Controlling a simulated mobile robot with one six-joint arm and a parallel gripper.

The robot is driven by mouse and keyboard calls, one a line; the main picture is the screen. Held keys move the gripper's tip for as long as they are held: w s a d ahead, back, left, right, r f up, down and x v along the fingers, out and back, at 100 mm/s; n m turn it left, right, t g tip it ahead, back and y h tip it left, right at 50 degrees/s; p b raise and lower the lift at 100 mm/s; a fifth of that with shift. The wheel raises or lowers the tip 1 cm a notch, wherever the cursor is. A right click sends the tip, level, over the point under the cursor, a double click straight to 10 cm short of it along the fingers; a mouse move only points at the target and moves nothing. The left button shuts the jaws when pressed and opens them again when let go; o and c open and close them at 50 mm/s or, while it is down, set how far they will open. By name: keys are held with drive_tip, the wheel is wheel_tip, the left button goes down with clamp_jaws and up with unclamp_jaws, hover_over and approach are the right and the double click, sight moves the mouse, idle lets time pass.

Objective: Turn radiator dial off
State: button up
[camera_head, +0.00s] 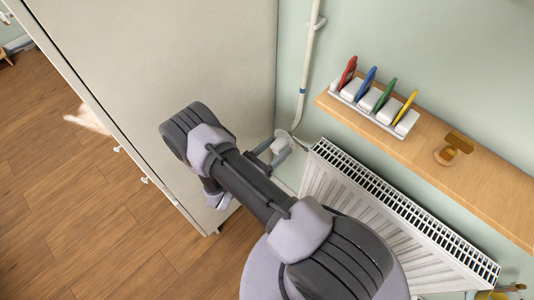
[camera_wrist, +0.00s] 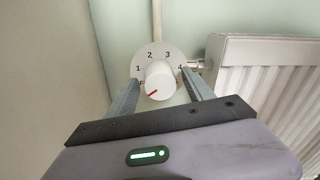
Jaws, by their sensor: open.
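The radiator dial (camera_wrist: 160,82) is a white round knob on a white disc marked 1, 2, 3, 4. A red line on the knob points to the lower left, below the 1. Another mark by the left finger is partly covered and hard to read. My gripper (camera_wrist: 161,77) is open, with one finger on each side of the knob. I cannot tell whether the fingers touch it. The white radiator (camera_wrist: 268,85) stands to the right of the dial. In the head view, the radiator (camera_head: 375,222) is partly hidden by my arm.
A wooden shelf (camera_head: 480,190) is above the radiator. It holds a white rack (camera_head: 384,112) with coloured items and a brass-coloured object (camera_head: 453,148). A thin pipe (camera_head: 308,70) runs down the wall. A large pale panel (camera_head: 160,70) stands on the left. Wooden floor (camera_head: 70,210) is open beyond it.

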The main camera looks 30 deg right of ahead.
drive_tip(key=p+v, duration=0.3)
drive_tip(key=v, duration=1.4)
